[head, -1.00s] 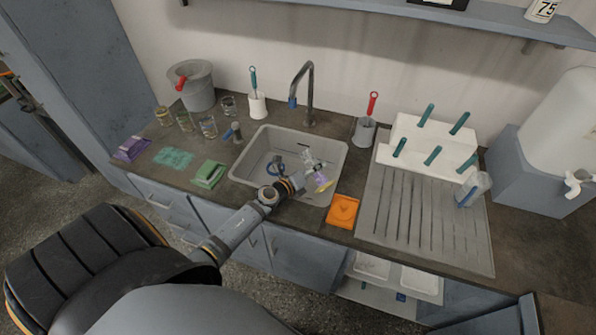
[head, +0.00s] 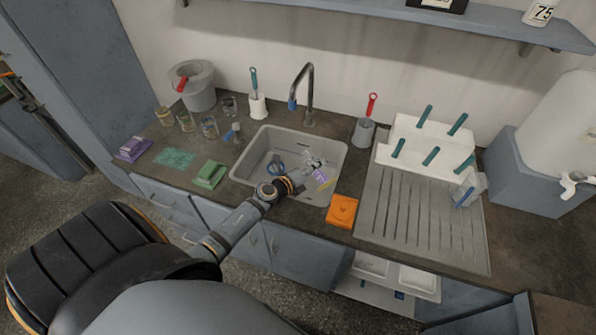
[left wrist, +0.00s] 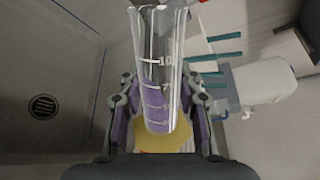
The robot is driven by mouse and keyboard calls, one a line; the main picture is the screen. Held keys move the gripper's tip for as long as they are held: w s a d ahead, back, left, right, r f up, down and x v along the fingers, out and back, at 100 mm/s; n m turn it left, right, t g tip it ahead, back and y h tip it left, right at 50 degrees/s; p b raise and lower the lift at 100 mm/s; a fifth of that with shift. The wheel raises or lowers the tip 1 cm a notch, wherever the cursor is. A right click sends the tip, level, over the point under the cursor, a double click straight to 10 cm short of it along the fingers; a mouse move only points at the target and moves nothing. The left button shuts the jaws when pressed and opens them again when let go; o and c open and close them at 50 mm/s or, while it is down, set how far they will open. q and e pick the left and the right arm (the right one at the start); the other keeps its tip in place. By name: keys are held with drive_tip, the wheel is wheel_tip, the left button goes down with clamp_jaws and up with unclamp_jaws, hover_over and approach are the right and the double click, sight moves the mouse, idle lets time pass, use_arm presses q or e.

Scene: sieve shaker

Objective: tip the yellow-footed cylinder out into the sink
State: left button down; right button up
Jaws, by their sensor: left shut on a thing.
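My left gripper (head: 312,168) is shut on the yellow-footed cylinder, over the right part of the sink (head: 246,168). The cylinder (left wrist: 158,60) is clear with white graduation marks, and purple shows in its lower part between the fingers in the left wrist view. My right gripper is out of view.
The faucet (head: 309,95) stands behind the sink. An orange item (head: 342,211) lies at the front right of the sink, beside the grooved drainboard (head: 420,225). A white peg rack (head: 405,130) stands behind that. Several glasses and a green item (head: 209,175) are on the left.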

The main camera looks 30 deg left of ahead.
use_arm(q)
drive_tip(key=shift+f+n, duration=0.15)
drive_tip(key=shift+n, duration=0.55)
idle(0.5)
drive_tip(key=shift+f+h, duration=0.3)
drive_tip(key=shift+w+a+f+n+g+b, duration=0.2)
drive_tip(key=shift+a+f+n+g+b, duration=0.25)
drive_tip(key=shift+f+n+b, duration=0.2)
drive_tip(key=shift+a+f+n+h+p, duration=0.2)
drive_tip(key=shift+f+n+h+p, duration=0.25)
drive_tip(key=shift+n, duration=0.4)
idle(1.1)
